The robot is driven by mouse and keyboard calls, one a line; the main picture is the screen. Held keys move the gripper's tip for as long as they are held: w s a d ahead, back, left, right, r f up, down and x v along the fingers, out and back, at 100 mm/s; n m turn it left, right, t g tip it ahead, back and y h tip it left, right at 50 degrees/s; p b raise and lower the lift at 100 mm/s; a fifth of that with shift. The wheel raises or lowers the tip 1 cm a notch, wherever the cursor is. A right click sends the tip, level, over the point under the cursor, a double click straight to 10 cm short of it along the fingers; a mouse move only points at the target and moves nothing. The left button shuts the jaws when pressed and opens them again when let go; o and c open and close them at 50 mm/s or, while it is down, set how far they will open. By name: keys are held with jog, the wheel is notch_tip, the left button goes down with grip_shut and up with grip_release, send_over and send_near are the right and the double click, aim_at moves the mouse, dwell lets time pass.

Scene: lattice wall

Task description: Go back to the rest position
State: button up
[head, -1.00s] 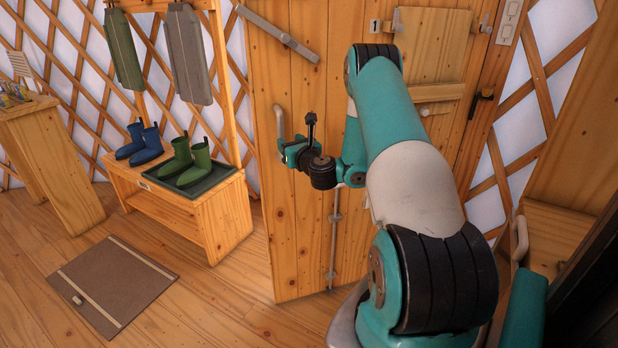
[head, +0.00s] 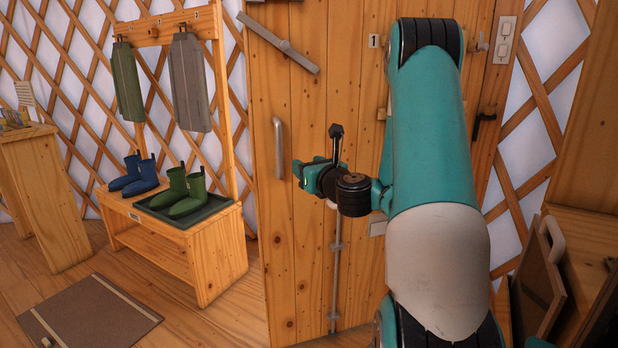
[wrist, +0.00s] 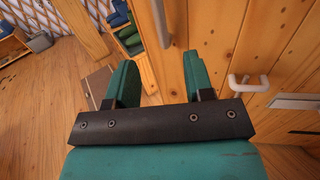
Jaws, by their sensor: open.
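My gripper (head: 302,172) is in front of the wooden door (head: 300,240) in the head view, to the right of the door's pale vertical handle (head: 279,148). In the wrist view, its two teal fingers (wrist: 160,85) are spread apart with nothing between them. There the vertical handle (wrist: 161,22) shows beyond the fingers, apart from them. A white handle (wrist: 249,82) shows to the right of the right finger.
A wooden bench (head: 215,242) with blue boots (head: 138,177) and green boots (head: 182,190) stands left of the door. A brown mat (head: 88,318) lies on the floor. A wooden stand (head: 40,200) is at far left. Dark framed panels (head: 545,285) lean at the right.

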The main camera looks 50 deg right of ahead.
dwell(0.6)
jog(key=w+a+r+n+g+y, duration=0.1)
jog(key=w+a+n+y, duration=0.1)
jog(key=a+n+y, duration=0.65)
jog(key=w+a+r+n+g+y, duration=0.15)
jog(key=a+n+y, duration=0.25)
jog(key=a+n, duration=0.95)
jog(key=s+a+f+n+g+y, duration=0.1)
jog(key=s+a+f+n+g, duration=0.1)
jog(key=s+a+n+g, duration=0.5)
jog(key=s+a+f+n+g+y, duration=0.25)
jog(key=s+a+n, duration=0.25)
jog(key=a+n, duration=0.5)
jog(key=s+a+n+g+h, duration=0.2)
jog(key=s+n+g+h, duration=0.25)
jog(key=s+n, duration=0.5)
notch_tip(320, 180, up, 21)
jog(key=s+m+p, duration=0.1)
jog(key=s+p, duration=0.1)
jog(key=p, duration=1.9)
jog(key=shift+s+d+r, duration=0.15)
jog(key=shift+r, duration=0.05)
jog(key=shift+h, duration=0.25)
